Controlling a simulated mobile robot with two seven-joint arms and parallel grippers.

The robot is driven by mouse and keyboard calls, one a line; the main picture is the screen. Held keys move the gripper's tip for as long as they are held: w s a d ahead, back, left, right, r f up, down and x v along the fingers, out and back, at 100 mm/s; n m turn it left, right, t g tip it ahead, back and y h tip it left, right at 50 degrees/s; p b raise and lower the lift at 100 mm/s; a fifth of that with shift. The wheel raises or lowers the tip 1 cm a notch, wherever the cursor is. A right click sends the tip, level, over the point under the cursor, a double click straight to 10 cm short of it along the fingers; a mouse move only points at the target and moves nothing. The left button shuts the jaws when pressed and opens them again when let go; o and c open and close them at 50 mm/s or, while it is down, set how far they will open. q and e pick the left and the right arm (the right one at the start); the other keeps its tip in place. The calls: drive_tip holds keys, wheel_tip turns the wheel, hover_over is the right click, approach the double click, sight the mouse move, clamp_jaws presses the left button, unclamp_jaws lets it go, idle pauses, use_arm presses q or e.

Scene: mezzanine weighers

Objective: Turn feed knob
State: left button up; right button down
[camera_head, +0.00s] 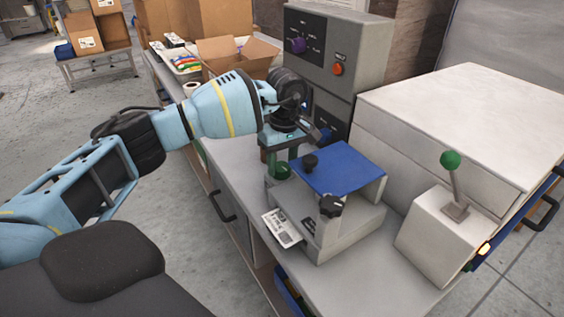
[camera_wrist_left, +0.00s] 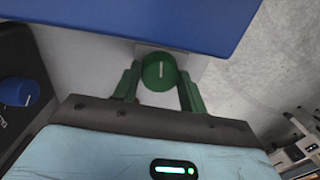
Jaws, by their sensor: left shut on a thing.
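A round green knob (camera_head: 281,171) with a pale pointer line sits on the side of a grey machine (camera_head: 346,237) with a blue top plate (camera_head: 345,167). It shows between the green fingers in the left wrist view (camera_wrist_left: 159,71), its line running roughly up and down in the picture. My left gripper (camera_head: 280,163) reaches in over the counter and is shut on the green knob. The fingers stand on either side of it in the left wrist view (camera_wrist_left: 159,88). My right gripper is not in view.
Two black knobs (camera_head: 331,205) stand on the machine. Behind is a grey control panel (camera_head: 330,48) with a purple knob (camera_head: 297,45) and an orange button (camera_head: 337,69). A blue knob (camera_wrist_left: 18,92) is close to the gripper. A green-ball lever (camera_head: 450,160) stands right.

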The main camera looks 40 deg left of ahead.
sight(284, 166)
use_arm(q)
drive_tip(key=o, duration=1)
drive_tip(key=shift+w+r, duration=0.2)
drive_tip(key=shift+r, duration=3.7)
drive_tip(key=shift+d, duration=0.1)
